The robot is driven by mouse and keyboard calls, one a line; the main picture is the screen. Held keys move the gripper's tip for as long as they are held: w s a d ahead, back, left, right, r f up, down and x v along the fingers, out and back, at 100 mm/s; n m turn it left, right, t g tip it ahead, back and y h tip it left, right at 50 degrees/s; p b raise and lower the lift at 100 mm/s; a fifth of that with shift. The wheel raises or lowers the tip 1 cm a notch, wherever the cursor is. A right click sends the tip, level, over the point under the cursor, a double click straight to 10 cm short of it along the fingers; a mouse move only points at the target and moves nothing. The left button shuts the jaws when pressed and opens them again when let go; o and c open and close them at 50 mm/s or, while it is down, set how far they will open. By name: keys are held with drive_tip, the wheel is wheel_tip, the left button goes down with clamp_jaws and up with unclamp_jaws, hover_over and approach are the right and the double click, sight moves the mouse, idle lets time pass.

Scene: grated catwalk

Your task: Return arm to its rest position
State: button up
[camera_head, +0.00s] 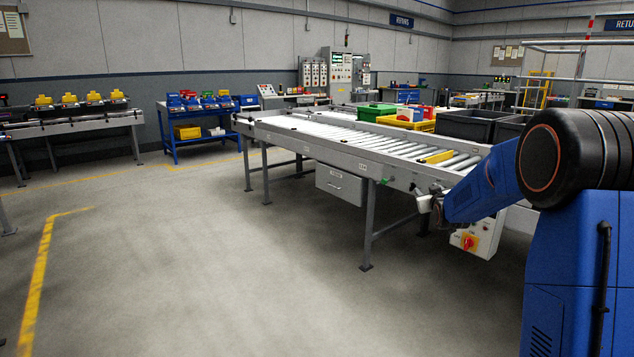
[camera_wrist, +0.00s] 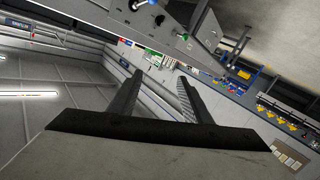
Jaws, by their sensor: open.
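My gripper (camera_wrist: 160,78) shows in the wrist view with its two dark fingers apart. Nothing is between them. In the head view my blue arm bends at a big black joint on the right, and its link slopes down and left in front of the conveyor. The wrist view is tilted, with ceiling lights on the left and floor at the upper right.
A control box with a red knob (camera_head: 469,242) hangs near my arm. A blue workbench (camera_head: 200,120) stands behind. The floor (camera_head: 190,270) at left is clear.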

drive_tip(key=s+a+r+g, duration=0.2)
drive_tip(key=s, duration=0.5)
drive_tip(key=s+a+r+g, duration=0.1)
drive_tip(key=s+a, duration=0.1)
drive_tip(key=s, duration=0.4)
drive_tip(key=s+a+f+g, duration=0.2)
drive_tip(key=s+f+g, duration=0.1)
drive_tip(key=s, duration=1.4)
drive_tip(key=s+a+f+m+g+y, duration=0.1)
drive_tip(key=s+a+f+g, duration=0.1)
drive_tip(key=s, duration=1.5)
drive_tip(key=s+a+f+m+g, duration=0.1)
drive_tip(key=s+a+f+g, duration=0.1)
drive_tip(key=s, duration=1.5)
wheel_tip(320, 180, down, 3)
drive_tip(key=shift+a+r+g+y, duration=0.15)
drive_tip(key=shift+a+g+y, duration=0.25)
drive_tip(key=shift+g, duration=0.5)
drive_tip(key=shift+w, duration=0.1)
